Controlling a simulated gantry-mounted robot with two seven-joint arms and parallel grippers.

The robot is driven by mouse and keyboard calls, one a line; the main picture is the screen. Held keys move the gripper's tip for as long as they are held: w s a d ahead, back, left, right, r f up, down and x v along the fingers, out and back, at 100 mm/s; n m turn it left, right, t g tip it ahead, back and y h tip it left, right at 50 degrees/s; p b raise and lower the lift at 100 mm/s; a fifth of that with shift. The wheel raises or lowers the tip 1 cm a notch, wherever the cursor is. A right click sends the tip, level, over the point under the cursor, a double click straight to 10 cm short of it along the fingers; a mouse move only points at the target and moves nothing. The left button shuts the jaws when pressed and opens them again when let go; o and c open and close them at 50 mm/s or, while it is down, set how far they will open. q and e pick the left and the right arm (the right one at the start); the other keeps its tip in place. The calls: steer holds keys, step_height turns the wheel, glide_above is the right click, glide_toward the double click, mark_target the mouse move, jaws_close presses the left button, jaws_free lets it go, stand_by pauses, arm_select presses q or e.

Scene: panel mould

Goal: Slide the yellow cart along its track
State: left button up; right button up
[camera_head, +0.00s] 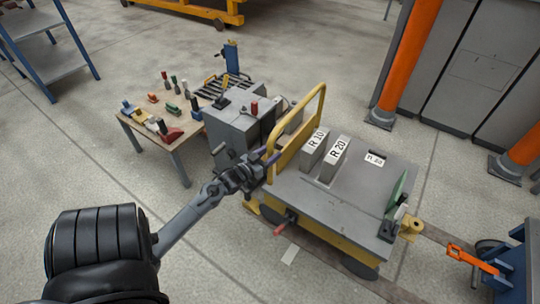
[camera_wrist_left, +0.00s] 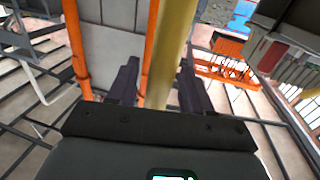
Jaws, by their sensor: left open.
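The yellow cart (camera_head: 330,225) has a grey top and a raised yellow push handle (camera_head: 318,105) on its left side. It stands on a floor track (camera_head: 400,291), a brownish strip at the lower right. My left gripper (camera_head: 266,162) is at the left upright of the handle. In the left wrist view the gripper (camera_wrist_left: 158,82) is open, with the yellow bar (camera_wrist_left: 173,45) running between its two dark fingers. I cannot tell whether either finger touches the bar. My right gripper is in neither view.
Grey blocks marked R 10 (camera_head: 313,148) and R 20 (camera_head: 333,160) stand on the cart. A grey machine (camera_head: 232,125) and a small table (camera_head: 165,136) with tools are behind my gripper. An orange post (camera_head: 408,50) and blue-orange equipment (camera_head: 490,265) stand at the right.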

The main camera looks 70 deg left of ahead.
arm_select(q)
jaws_close()
stand_by(0.3)
steer(key=shift+w, duration=0.1)
steer(key=w+d+p, duration=0.4)
steer(key=w+d, duration=0.1)
steer(key=d, duration=0.3)
steer(key=w+d+p, duration=0.5)
steer(key=d, duration=0.4)
steer(key=shift+w, duration=0.3)
steer(key=shift+d, duration=0.1)
jaws_free()
steer(key=shift+s, duration=0.15)
